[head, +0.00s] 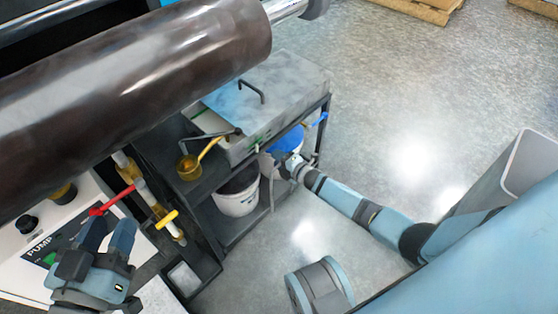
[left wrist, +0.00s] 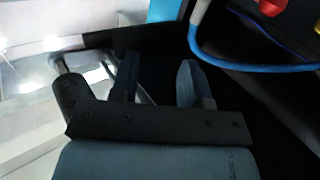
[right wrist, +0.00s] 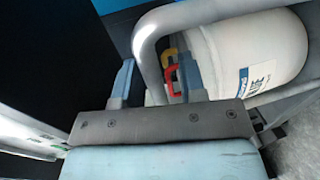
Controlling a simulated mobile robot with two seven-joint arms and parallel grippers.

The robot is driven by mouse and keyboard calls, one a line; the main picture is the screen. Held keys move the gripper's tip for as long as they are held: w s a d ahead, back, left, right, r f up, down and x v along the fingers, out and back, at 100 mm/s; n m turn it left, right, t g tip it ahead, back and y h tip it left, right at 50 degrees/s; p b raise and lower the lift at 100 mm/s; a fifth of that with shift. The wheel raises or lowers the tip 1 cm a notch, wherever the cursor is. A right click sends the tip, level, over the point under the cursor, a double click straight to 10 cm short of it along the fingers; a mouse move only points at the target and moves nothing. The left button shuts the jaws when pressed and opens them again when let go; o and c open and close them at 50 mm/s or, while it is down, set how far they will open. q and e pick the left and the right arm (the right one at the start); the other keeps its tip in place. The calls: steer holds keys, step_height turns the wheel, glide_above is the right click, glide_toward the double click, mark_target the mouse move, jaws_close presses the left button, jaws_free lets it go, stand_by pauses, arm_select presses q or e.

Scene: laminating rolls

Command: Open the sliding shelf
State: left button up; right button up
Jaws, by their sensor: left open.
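A dark cart with a lower shelf (head: 232,232) stands in the middle of the head view. A grey tubular handle (right wrist: 147,60) passes between the fingers of my right gripper (right wrist: 157,76) in the right wrist view. The fingers stand apart, with gaps visible around the tube. In the head view my right gripper (head: 277,166) is at the cart's front side, partly hard to make out. My left gripper (head: 108,232) is open and empty, above the pump panel at lower left; it also shows in the left wrist view (left wrist: 157,80).
A big dark roller (head: 130,85) hangs overhead. Red (head: 113,202) and yellow (head: 167,219) valve handles are near my left gripper.

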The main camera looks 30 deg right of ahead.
jaws_close()
steer(key=shift+s, duration=0.15)
